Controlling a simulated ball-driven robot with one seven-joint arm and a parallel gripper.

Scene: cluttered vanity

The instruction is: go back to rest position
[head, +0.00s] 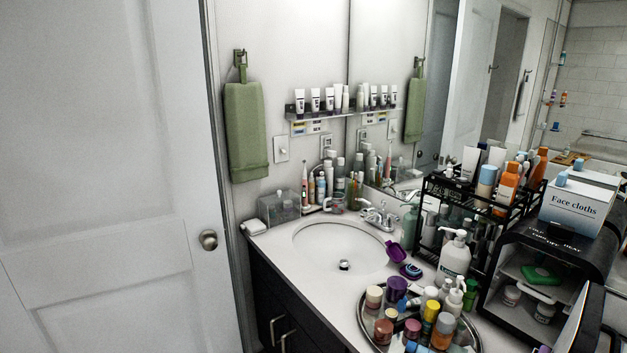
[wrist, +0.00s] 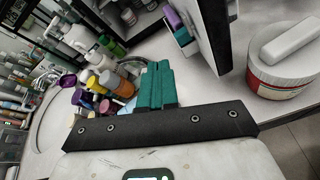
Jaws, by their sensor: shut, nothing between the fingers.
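My gripper (wrist: 157,70) shows in the wrist view as teal fingers pressed together beyond a black bolted bar, with nothing between them. It is over or near the right part of the counter, close to the bottles on the round tray; whether it touches anything I cannot tell. The head view does not show my gripper. There the round metal tray (head: 366,326) holds several bottles and jars, including a purple-capped jar (head: 396,290) and an orange bottle (head: 443,331).
The sink (head: 340,246) and faucet (head: 380,219) lie behind the tray. A black rack (head: 459,197) and a dark open cabinet (head: 497,318) topped by a face cloths box (head: 579,203) crowd the right. In the wrist view, a jar (wrist: 283,72) and a white upright panel (wrist: 198,35) stand close on the right.

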